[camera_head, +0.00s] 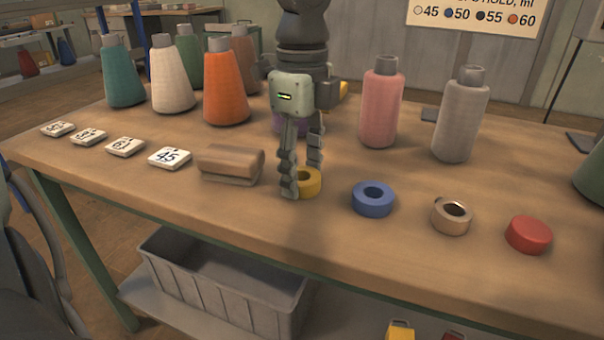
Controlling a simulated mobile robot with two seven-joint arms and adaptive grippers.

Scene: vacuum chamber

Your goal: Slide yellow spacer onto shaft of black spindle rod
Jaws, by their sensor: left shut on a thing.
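The yellow spacer (310,182) is a thick ring on the wooden table near its front edge. My left gripper (302,180) reaches down from above and is shut on the ring, with one finger in front of it and the other behind. The fingers hide part of the ring, and I cannot tell whether it is lifted off the wood. I cannot make out a black spindle rod in this view. My right gripper is not in view.
A blue ring (373,199), a metal ring (452,216) and a red cap (529,234) lie to the right. A brown block (231,163) and numbered tiles (170,158) lie left. Cones (226,95), a pink bobbin (381,108) and a grey bobbin (460,120) stand behind.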

